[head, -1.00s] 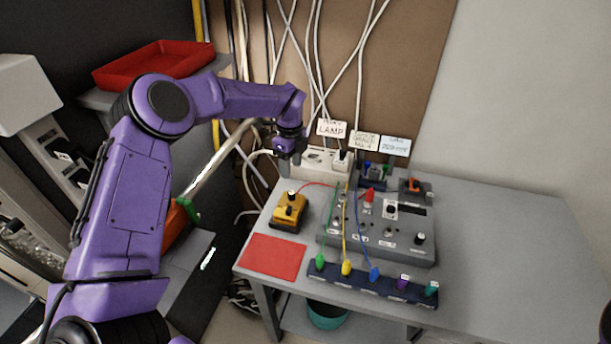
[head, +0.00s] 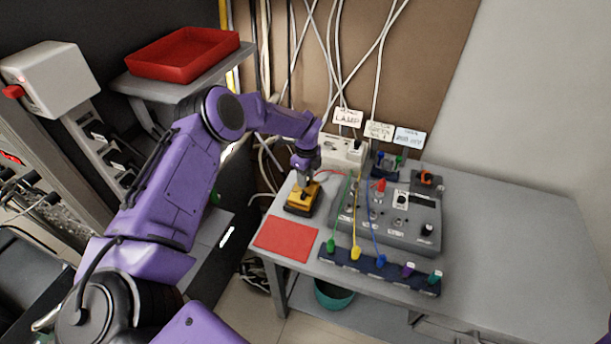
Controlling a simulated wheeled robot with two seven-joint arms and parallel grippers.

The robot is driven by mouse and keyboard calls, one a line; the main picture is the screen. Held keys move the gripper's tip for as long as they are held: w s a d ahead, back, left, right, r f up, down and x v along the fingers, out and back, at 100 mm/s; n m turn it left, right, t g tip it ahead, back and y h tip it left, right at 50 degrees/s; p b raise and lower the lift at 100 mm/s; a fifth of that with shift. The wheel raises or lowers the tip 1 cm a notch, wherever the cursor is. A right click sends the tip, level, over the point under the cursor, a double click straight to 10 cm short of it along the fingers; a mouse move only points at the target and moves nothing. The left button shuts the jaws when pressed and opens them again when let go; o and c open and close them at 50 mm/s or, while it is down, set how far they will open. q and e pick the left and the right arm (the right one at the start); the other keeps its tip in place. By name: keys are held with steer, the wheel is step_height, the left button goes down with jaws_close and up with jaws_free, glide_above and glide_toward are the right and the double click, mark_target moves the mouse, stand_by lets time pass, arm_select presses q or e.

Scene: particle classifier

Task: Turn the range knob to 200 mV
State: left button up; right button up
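The grey control box (head: 385,235) on the table carries several small knobs, including a black knob (head: 427,230) at its right and a dial on a white plate (head: 401,199). Their lettering is too small to read, so I cannot tell which is the range knob. A card (head: 409,138) behind the box appears to read 200 mV. My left gripper (head: 304,181) points down at the top of a small yellow box (head: 302,199), left of the grey box. Its fingers hide part of the yellow box's top, and I cannot tell whether they grip anything. My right gripper is out of view.
A red mat (head: 286,242) lies at the table's front left. A dark strip (head: 345,257) with colored plugs runs along the front, with wires to the grey box. LAMP (head: 347,117) and GREEN (head: 380,131) cards stand behind. The table's right side (head: 510,240) is clear.

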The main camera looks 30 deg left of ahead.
arm_select(q)
jaws_close()
steer(key=shift+f, duration=0.1)
